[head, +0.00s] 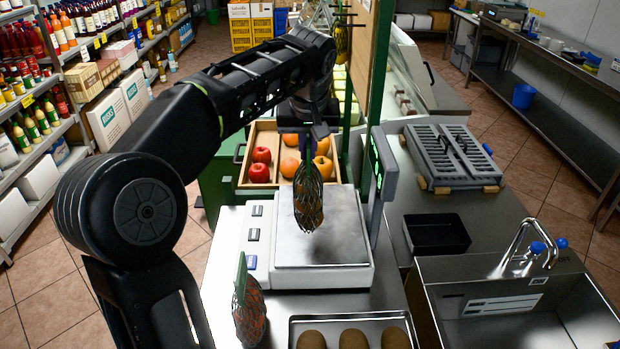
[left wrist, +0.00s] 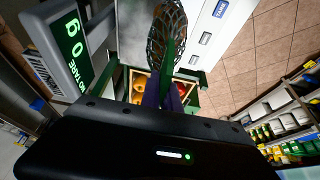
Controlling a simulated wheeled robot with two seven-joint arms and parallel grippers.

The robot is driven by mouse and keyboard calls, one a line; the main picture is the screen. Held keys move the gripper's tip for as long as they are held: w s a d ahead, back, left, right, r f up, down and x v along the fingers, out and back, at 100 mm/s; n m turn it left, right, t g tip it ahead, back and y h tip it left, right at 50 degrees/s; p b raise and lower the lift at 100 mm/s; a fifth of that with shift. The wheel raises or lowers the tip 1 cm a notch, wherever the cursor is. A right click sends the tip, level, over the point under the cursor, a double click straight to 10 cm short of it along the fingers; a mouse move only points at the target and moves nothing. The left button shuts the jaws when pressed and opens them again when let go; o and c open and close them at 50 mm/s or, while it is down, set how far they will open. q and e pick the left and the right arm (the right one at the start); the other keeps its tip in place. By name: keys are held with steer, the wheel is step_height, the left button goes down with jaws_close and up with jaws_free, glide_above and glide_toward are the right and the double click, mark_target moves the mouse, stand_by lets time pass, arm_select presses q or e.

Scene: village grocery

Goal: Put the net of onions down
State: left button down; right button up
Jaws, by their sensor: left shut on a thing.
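My left gripper (head: 308,146) is shut on the green top of a net of onions (head: 308,203). The net hangs upright over the steel pan (head: 335,250) of the counter scale (head: 232,240); I cannot tell whether its bottom touches the pan. In the left wrist view the dark mesh net (left wrist: 168,32) shows beyond the fingers (left wrist: 165,92), with its green tag between them. A second onion net (head: 250,312) with a green tag stands on the counter at the scale's front left. My right gripper is not in view.
A wooden crate of apples and oranges (head: 243,170) is behind the scale. The scale's display post (head: 383,170) rises at its right. A metal tray with brown loaves (head: 352,318) lies in front. A black tray (head: 437,233) and a sink (head: 520,300) are to the right.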

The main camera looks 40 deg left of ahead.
arm_select(q)
steer(key=shift+f, duration=0.55)
step_height(320, 180, down, 4)
steer(key=shift+f, duration=0.1)
steer(key=shift+f, duration=0.15)
steer(key=c, duration=1.6)
jaws_free()
